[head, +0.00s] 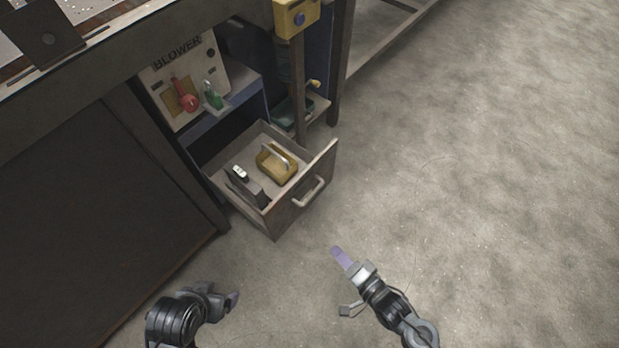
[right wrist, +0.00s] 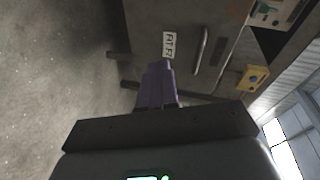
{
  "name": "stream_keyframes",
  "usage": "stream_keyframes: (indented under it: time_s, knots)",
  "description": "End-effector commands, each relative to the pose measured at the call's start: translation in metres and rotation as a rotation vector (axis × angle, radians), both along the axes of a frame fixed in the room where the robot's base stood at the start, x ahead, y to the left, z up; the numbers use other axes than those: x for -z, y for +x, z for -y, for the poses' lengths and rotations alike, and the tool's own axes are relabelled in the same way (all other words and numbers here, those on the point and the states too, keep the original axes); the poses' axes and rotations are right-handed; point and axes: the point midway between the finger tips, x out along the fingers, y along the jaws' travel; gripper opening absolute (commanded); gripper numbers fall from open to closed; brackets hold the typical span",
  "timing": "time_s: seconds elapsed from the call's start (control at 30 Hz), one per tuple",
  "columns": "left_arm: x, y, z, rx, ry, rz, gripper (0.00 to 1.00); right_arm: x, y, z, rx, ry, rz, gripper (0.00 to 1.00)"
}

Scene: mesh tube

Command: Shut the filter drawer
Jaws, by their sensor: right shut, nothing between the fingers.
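The filter drawer (head: 292,207) stands pulled out of the bench in the head view, with a pale bar handle (head: 308,191) on its front. A yellow container with a grey handle (head: 276,166) and a dark item (head: 248,188) lie inside it. My right gripper (head: 340,256) is shut and empty, in front of the drawer and apart from it. Its purple fingers (right wrist: 159,88) are together in the right wrist view, facing a panel with a pale handle (right wrist: 200,50) that looks like the drawer front. My left gripper (head: 232,301) is at the lower left, apart from the drawer; its finger gap is unclear.
A BLOWER panel (head: 186,82) with red and green parts is above the drawer. A yellow box with a blue button (head: 296,17) is on the post behind it. A dark cabinet side (head: 90,215) stands left. The floor at the right is clear.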

Motion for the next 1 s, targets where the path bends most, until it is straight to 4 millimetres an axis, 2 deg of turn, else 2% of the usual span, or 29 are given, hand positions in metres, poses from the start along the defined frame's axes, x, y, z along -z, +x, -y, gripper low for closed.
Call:
stream_keyframes:
  time_s: [0.03,0.13,0.23,0.4,0.5,0.6,0.77,1.0]
  knots:
    - [-0.03,0.0,0.0,0.0,0.0,0.001,0.85,-0.019,0.0,-0.004,-0.028,0.106,-0.007,0.0]
    - [-0.067,0.0,0.0,0.0,0.0,0.001,0.85,-0.039,0.0,-0.004,-0.09,0.312,-0.028,0.0]
    - [-0.096,0.0,0.0,0.0,-0.001,0.005,0.85,-0.052,0.006,0.006,-0.134,0.391,-0.042,0.0]
    - [-0.128,0.001,0.0,0.0,-0.001,0.006,0.85,-0.072,0.031,0.022,-0.157,0.35,-0.048,0.0]
    - [-0.138,0.001,0.0,0.0,-0.001,0.005,0.85,-0.093,0.047,0.024,-0.166,0.336,-0.016,0.0]
    - [-0.141,0.0,0.0,0.0,-0.001,0.004,0.85,-0.105,0.058,0.025,-0.17,0.33,0.003,0.0]
    - [-0.136,0.0,0.0,0.0,0.0,0.002,0.85,-0.108,0.069,0.018,-0.17,0.329,0.013,0.0]
    - [-0.117,0.0,0.0,0.0,0.0,0.0,0.85,-0.106,0.092,-0.009,-0.171,0.33,0.016,0.0]
